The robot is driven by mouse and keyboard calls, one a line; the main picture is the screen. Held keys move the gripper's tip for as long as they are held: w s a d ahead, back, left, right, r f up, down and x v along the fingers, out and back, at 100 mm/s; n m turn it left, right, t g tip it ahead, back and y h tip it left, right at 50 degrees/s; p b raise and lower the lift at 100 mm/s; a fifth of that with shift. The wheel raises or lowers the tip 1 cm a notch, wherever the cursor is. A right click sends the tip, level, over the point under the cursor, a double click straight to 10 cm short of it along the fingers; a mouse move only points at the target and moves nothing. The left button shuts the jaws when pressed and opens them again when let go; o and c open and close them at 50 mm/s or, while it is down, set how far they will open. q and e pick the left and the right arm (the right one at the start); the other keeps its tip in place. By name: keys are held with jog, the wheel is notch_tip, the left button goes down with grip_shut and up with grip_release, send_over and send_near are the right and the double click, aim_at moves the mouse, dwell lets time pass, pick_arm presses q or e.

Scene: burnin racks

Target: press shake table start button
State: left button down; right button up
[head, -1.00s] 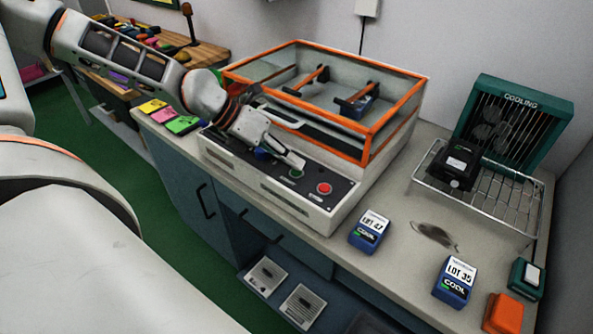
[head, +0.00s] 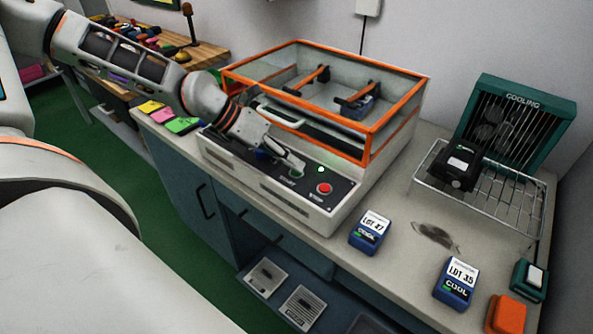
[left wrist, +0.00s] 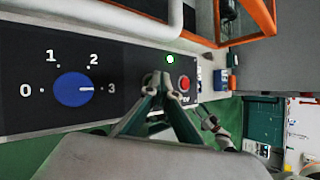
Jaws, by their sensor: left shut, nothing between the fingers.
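The shake table (head: 330,213) stands on the bench, a white base with an orange-framed clear enclosure. Its black front panel carries a blue dial (left wrist: 73,90) with its mark toward 3, a red stop button (head: 324,188) and a small green lamp (head: 320,169), which glows. The lamp also shows lit in the left wrist view (left wrist: 170,59). My left gripper (head: 298,170) is shut and empty, its tips down at the green start button, left of the red one. The tips hide most of that button, so I cannot see how far it is pressed.
The enclosure's orange rim (head: 366,146) rises behind the panel. Blue lot units (head: 370,232) (head: 455,282) and an orange block (head: 505,314) lie on the bench to the right. A wire rack (head: 430,183) stands before the green cooling unit (head: 548,120). Coloured cards (head: 182,125) lie left.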

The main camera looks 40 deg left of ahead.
aim_at(293, 171)
pick_arm(q)
jog(key=shift+f, duration=0.1)
dwell(0.5)
jog(key=shift+r, duration=0.85)
jog(key=shift+r+p, duration=1.15)
jog(key=shift+r, duration=1.4)
